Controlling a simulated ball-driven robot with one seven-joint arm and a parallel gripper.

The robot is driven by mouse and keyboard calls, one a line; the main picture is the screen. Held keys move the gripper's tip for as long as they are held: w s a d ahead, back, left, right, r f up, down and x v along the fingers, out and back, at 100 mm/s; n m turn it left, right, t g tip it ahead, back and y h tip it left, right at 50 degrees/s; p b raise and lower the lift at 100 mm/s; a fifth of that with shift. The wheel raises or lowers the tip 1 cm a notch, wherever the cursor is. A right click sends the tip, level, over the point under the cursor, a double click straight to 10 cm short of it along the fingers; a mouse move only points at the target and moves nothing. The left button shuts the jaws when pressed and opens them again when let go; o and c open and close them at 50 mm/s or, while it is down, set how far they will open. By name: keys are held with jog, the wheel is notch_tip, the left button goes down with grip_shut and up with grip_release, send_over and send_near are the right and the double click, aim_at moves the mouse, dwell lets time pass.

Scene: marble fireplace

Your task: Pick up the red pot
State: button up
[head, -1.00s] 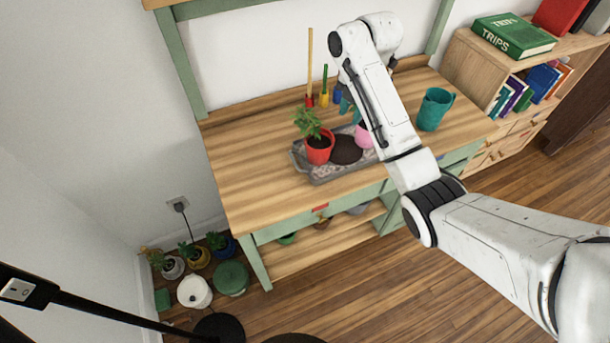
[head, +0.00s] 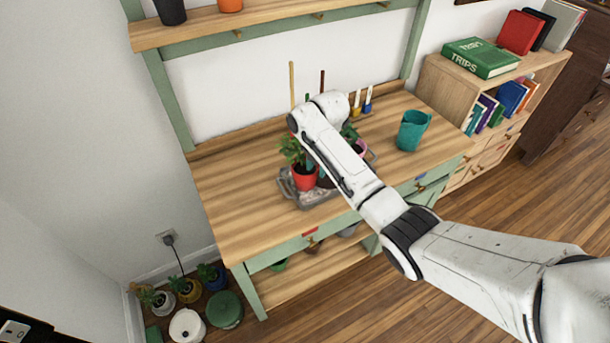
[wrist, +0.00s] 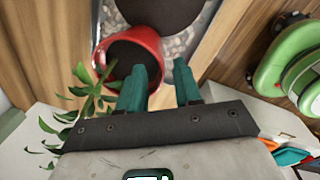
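The red pot (head: 305,182) holds dark soil and a leafy green plant, and stands upright at the left end of a grey tray (head: 287,192) on the wooden workbench. In the wrist view the red pot (wrist: 102,52) shows its rim at upper left, with the leaves to its lower left. My gripper (wrist: 163,72) is open, with two teal fingers apart. The left finger overlaps the pot's opening and the right finger lies beyond its right rim, over the tray; contact cannot be told. In the head view my arm hides most of the gripper.
A pink pot (head: 360,147) with a plant stands on the tray's right part. A teal pitcher (head: 411,132) stands to the right on the bench. Several small tools stand at the back. The bench's left part (head: 235,180) is clear.

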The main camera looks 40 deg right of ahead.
jog(key=shift+f, duration=0.4)
grip_shut()
dwell(1.2)
